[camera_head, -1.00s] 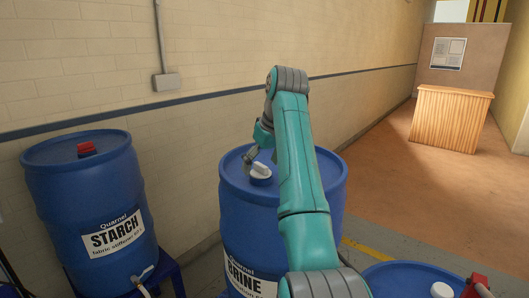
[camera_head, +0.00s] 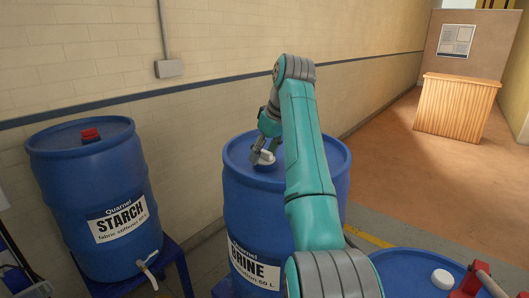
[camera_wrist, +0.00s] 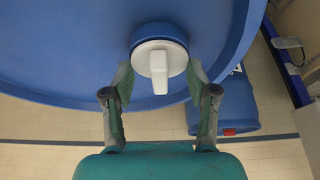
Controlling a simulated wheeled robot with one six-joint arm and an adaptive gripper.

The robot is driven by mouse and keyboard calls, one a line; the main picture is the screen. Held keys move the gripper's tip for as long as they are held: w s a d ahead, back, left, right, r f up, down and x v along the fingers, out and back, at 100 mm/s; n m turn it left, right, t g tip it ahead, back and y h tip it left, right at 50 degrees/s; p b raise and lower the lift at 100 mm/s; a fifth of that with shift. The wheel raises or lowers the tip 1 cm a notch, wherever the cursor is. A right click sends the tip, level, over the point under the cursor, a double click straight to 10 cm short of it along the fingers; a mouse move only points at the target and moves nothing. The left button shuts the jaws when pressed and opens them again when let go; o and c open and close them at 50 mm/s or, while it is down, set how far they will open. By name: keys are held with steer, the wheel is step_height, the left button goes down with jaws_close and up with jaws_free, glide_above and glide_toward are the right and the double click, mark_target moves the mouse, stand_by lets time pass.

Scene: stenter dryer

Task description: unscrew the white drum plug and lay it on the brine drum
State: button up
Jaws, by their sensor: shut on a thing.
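The blue brine drum (camera_head: 235,205) stands upright in the middle of the head view, its label partly hidden by my arm. The white drum plug (camera_head: 267,157), with a raised grip bar, sits at the drum's top. It also shows in the wrist view (camera_wrist: 157,62), inside a blue ring on the drum top (camera_wrist: 80,45). My gripper (camera_head: 265,146) is over the drum top, shut on the plug. In the wrist view its two fingers (camera_wrist: 161,72) hold the plug from both sides. I cannot tell whether the plug is still threaded in.
A blue starch drum (camera_head: 95,190) with a red cap (camera_head: 91,134) and a tap stands at left. Another blue drum (camera_head: 400,272) with a white cap (camera_head: 442,279) is at lower right, beside a red part (camera_head: 475,275). A wall runs behind; floor is free toward a wooden counter (camera_head: 455,115).

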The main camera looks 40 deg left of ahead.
steer(key=n+g, duration=0.1)
steer(key=n, duration=0.2)
steer(key=shift+n+g, duration=0.3)
steer(key=shift+n, duration=0.1)
steer(key=o, duration=1.3)
steer(key=shift+c, duration=0.6)
